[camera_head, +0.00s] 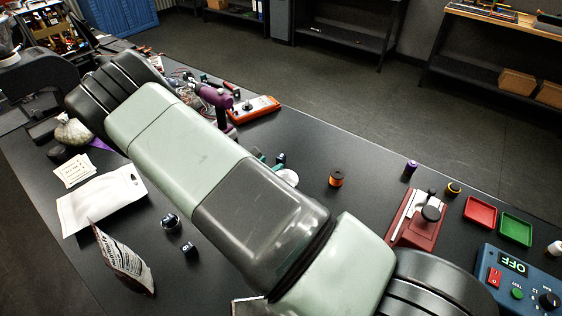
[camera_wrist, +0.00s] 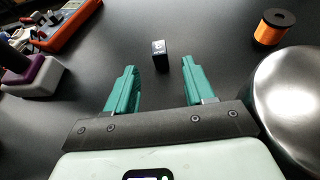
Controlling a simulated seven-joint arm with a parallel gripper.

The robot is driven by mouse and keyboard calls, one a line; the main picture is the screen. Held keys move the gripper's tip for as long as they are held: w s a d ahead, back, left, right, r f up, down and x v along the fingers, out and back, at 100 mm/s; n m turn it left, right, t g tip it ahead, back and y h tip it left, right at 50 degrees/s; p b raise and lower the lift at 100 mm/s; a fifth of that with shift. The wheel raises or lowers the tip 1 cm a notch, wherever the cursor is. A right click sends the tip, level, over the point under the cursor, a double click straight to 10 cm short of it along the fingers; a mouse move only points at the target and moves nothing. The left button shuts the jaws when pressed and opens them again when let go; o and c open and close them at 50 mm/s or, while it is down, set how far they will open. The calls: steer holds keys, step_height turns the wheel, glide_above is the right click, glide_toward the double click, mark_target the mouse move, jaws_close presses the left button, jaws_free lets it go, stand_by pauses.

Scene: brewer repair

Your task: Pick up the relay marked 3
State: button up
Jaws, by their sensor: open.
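A small dark block (camera_wrist: 160,56), a relay by its look, stands on the black table in the wrist view, with a faint pale mark too small to read. It also shows in the head view (camera_head: 281,157), beside my teal fingertips. My gripper (camera_wrist: 159,72) is open and empty; the block is just beyond the fingertips, roughly midway between them. Two more small dark blocks, (camera_head: 170,222) and (camera_head: 189,249), lie left of my arm in the head view; I cannot read a 3 on any. My arm hides the middle of the table.
A shiny silver round object (camera_wrist: 291,95) is close to the right of my gripper. An orange spool (camera_wrist: 272,27) stands beyond it. An orange multimeter (camera_wrist: 68,22) and a purple-and-white object (camera_wrist: 37,76) are at left. Table around the block is clear.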

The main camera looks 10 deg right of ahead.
mark_target(279, 158)
steer(key=x, duration=0.7)
steer(key=shift+w+d, duration=0.2)
steer(key=shift+w, duration=0.1)
steer(key=shift+c, duration=0.3)
jaws_close()
